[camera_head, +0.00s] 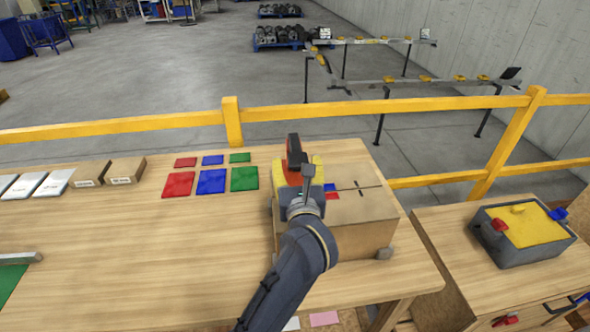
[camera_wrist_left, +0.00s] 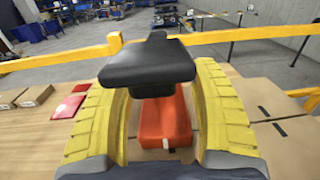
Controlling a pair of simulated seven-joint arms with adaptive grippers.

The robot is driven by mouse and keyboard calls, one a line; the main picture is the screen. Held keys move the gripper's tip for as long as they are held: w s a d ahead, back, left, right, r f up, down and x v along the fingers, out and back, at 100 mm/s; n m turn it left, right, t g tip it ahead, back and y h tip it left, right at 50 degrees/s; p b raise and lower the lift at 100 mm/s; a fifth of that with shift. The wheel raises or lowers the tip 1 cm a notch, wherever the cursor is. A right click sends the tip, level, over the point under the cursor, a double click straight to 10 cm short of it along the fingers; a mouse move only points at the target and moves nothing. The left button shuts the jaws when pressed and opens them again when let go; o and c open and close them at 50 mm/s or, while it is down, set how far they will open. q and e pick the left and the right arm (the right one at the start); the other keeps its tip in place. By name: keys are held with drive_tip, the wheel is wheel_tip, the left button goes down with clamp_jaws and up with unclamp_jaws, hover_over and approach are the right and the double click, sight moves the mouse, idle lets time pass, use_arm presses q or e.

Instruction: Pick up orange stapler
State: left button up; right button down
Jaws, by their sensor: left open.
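The orange stapler (camera_head: 293,153) has an orange body and a black top and shows just beyond my left gripper in the head view. In the left wrist view the stapler's orange body (camera_wrist_left: 166,122) lies between the two yellow fingers, with its black part (camera_wrist_left: 148,65) closer to the camera and above it. My left gripper (camera_head: 304,170) is open, with one finger on each side of the stapler and gaps visible beside the orange body. My right gripper is in neither view.
A cardboard box (camera_head: 360,210) stands at the right end of the wooden table (camera_head: 130,255), close to my left gripper. Red, blue and green mats (camera_head: 211,182) lie to the left. A yellow rail (camera_head: 180,120) runs behind. A grey-yellow bin (camera_head: 528,235) sits on the right-hand table.

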use_arm(q)
drive_tip(key=shift+w+a, duration=0.15)
drive_tip(key=shift+w, duration=1.2)
drive_tip(key=shift+w+a, duration=0.1)
drive_tip(key=shift+w, duration=1.2)
clamp_jaws()
drive_tip(key=shift+r, duration=0.15)
